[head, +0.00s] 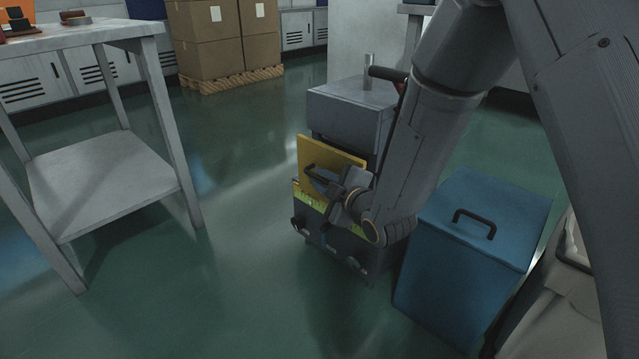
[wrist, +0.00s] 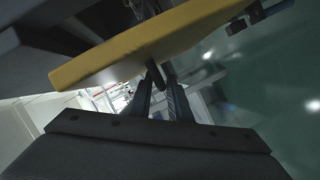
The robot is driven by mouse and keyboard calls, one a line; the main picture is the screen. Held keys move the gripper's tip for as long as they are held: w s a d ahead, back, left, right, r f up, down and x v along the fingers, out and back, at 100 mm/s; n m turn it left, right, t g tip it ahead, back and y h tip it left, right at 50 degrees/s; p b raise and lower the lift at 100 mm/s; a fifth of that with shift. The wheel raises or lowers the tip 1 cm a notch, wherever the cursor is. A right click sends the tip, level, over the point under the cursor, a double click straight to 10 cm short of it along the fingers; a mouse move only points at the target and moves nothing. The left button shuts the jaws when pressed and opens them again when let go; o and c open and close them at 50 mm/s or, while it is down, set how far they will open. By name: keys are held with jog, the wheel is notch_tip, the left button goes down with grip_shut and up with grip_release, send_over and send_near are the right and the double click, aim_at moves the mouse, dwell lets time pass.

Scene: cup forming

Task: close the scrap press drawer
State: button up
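The scrap press (head: 352,112) is a grey and dark box on the floor at centre in the head view. Its drawer has a yellow front panel (head: 325,152), which stands out in front of the body. A dark bar handle (head: 312,170) is on the panel. My gripper (head: 330,187) is at the right part of the handle and hides some of it. In the wrist view, the yellow panel (wrist: 130,45) crosses the top. The two fingers (wrist: 160,92) are a narrow gap apart, with a dark piece of the handle (wrist: 155,73) at their tips. I cannot tell if they clamp it.
A blue bin with a black handle (head: 470,250) stands close to the right of the press. A grey metal table (head: 95,185) is at the left. Cardboard boxes (head: 225,40) on a pallet are at the back. The green floor between table and press is clear.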

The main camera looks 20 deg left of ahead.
jog(key=shift+w+a, duration=0.15)
jog(key=shift+a, duration=0.15)
grip_shut()
jog(key=shift+w+d, duration=0.3)
jog(key=shift+w, duration=0.35)
jog(key=shift+w+d, duration=0.25)
jog(key=shift+w, duration=0.45)
jog(key=shift+w+d, duration=0.3)
jog(key=shift+w, duration=0.35)
grip_release()
jog(key=shift+w, duration=0.1)
jog(key=p+v, duration=0.4)
jog(key=v, duration=0.4)
jog(key=shift+f, duration=0.1)
